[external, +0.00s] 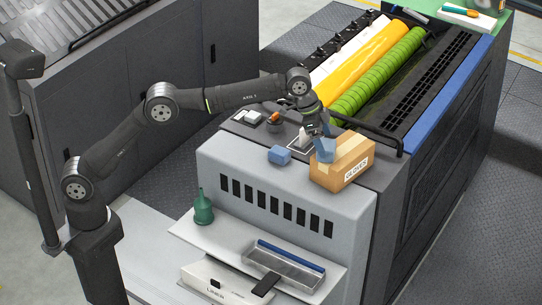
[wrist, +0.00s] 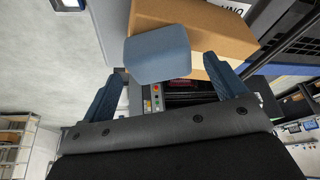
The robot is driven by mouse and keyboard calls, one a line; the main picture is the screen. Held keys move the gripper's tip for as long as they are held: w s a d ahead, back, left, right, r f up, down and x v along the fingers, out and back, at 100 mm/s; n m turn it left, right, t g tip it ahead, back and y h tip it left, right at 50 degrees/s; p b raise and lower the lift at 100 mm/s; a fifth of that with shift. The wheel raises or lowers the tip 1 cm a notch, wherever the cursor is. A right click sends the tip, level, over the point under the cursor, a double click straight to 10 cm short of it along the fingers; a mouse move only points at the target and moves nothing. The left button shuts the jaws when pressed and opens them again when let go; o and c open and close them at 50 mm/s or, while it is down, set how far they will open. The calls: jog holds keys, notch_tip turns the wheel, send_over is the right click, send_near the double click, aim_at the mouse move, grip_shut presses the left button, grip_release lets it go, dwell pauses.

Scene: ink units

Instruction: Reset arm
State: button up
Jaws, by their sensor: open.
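My gripper (external: 322,149) hangs from my arm above the top of the grey machine, close to the left end of a cardboard box. In the wrist view the two blue fingers of my gripper (wrist: 166,68) are spread wide, with nothing held. A blue block also shows in the wrist view (wrist: 158,53), beyond the gap between the fingers and overlapping the box in the picture. My fingers partly hide the box's left end in the external view.
Small items, including a dark cup with orange (external: 273,122), stand behind. Yellow (external: 373,55) and green (external: 380,75) rollers lie further back. A green funnel bottle (external: 203,209) and a metal tray (external: 285,268) are on the lower shelf.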

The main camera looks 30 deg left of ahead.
aim_at(326, 144)
jog(key=v, duration=0.9)
jog(key=x, duration=1.2)
notch_tip(326, 144, up, 4)
jog(key=shift+d+f, duration=0.1)
jog(key=shift+f, duration=0.1)
jog(key=s+d+r, duration=0.1)
jog(key=s+r, duration=0.6)
jog(key=s, duration=0.4)
jog(key=w+a+f+m, duration=0.1)
jog(key=a+f, duration=0.3)
jog(key=a, duration=0.9)
jog(key=w+a+f, duration=0.1)
jog(key=a+f, duration=0.4)
jog(key=a, duration=0.9)
jog(key=shift+w+m+g, duration=0.2)
jog(key=shift+m+g, duration=0.1)
jog(key=shift+m, duration=0.1)
jog(key=shift+a, duration=0.1)
